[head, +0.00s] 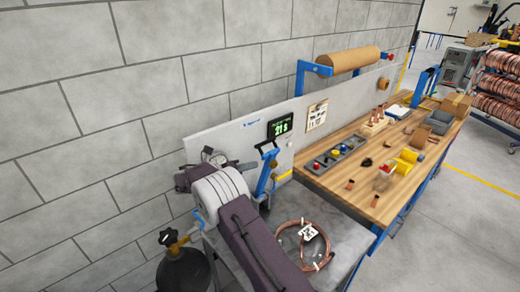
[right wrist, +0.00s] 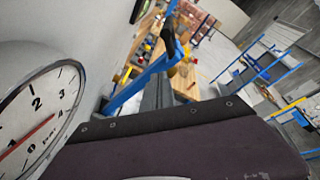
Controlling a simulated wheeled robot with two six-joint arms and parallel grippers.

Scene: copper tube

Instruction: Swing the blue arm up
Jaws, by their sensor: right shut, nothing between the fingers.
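The blue arm (head: 265,178) stands steeply by the grey back panel, with a black grip (head: 268,148) at its upper end. In the right wrist view the blue arm (right wrist: 140,90) runs diagonally up to the right towards a dark grip. My right gripper (head: 248,166) appears as a small dark shape left of the blue arm, apparently apart from it. It is shut and empty; its fingertips are hard to make out. My left gripper is not in view.
A round pressure gauge (right wrist: 38,110) with a red needle is close in the right wrist view. A copper coil (head: 321,251) lies on the grey surface. A gas cylinder (head: 184,272) stands front left. The wooden bench (head: 345,199) holds several small parts.

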